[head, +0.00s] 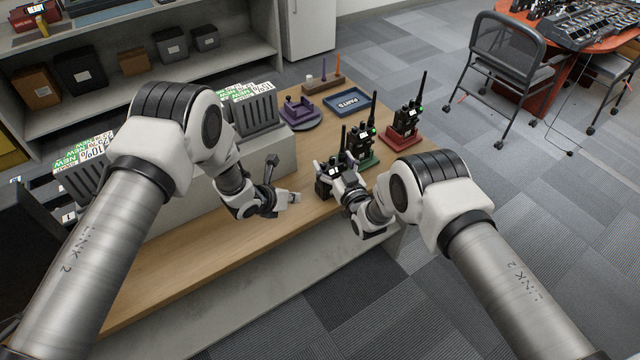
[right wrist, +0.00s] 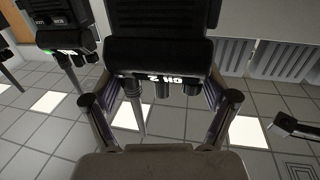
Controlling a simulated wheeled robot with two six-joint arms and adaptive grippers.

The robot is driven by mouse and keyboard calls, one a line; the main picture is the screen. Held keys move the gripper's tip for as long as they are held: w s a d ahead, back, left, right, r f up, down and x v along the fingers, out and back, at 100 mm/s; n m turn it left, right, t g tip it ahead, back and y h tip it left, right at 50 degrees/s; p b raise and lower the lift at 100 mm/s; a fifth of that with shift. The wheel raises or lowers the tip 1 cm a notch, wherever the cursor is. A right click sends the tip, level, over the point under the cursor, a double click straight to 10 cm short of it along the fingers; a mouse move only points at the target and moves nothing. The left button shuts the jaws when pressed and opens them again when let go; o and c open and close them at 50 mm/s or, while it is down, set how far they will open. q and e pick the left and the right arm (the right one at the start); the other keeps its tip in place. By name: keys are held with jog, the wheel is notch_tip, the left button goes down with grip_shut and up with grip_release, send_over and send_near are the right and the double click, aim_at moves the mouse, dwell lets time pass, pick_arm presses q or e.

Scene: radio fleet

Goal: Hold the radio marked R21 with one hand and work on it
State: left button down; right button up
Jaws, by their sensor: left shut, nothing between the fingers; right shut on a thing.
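My right gripper (head: 334,172) is shut on a black radio (head: 324,185) with an antenna, above the front part of the wooden bench. In the right wrist view the held radio (right wrist: 160,55) fills the top middle, between the fingers, with a lit display that seems to read CH 2. No R21 mark is readable. My left gripper (head: 288,202) is shut and empty, to the left of the held radio and apart from it. A second radio (head: 361,142) stands on a green base (head: 370,162), and a third (head: 408,119) on a red base (head: 402,137).
At the back of the bench (head: 200,262) are a purple holder (head: 300,112), a blue PARTS tray (head: 348,101) and a wooden block with upright tools (head: 325,83). A grey raised unit with slotted bins (head: 255,115) borders the left side. The bench front by my left gripper is clear.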

jog(key=o, duration=1.3)
jog(key=shift+o, duration=0.2)
